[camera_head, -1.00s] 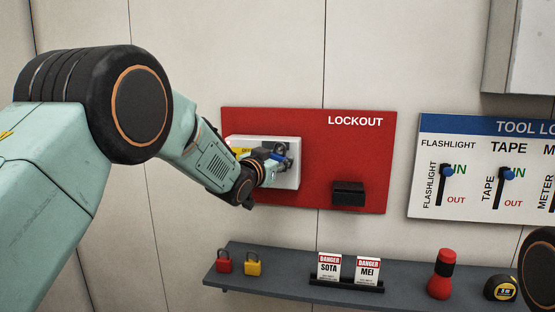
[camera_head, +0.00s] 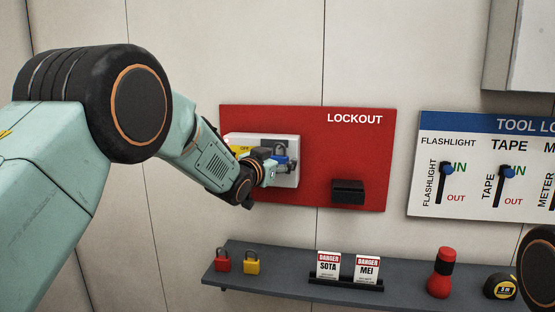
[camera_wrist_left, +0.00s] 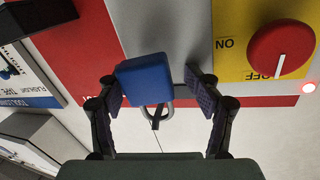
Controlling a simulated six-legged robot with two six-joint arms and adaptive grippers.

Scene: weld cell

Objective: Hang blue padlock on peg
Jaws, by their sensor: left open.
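The blue padlock (camera_head: 280,158) is at the front of the white box (camera_head: 288,139) on the red lockout board. In the left wrist view, its blue body (camera_wrist_left: 145,78) shows with the grey shackle beside it, and a dark peg (camera_wrist_left: 156,119) appears within the shackle loop. My left gripper (camera_wrist_left: 157,92) is open, with one finger on each side of the padlock. The left-hand finger is very close to the body; I cannot tell if it touches. A clear gap separates the other finger from it. My right gripper is out of view.
A red rotary knob (camera_wrist_left: 281,48) on a yellow plate sits beside the padlock. A black holder (camera_head: 348,192) is on the red board (camera_head: 358,150). Below, a grey shelf (camera_head: 268,276) carries red and yellow padlocks, danger tags, a flashlight and a tape measure.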

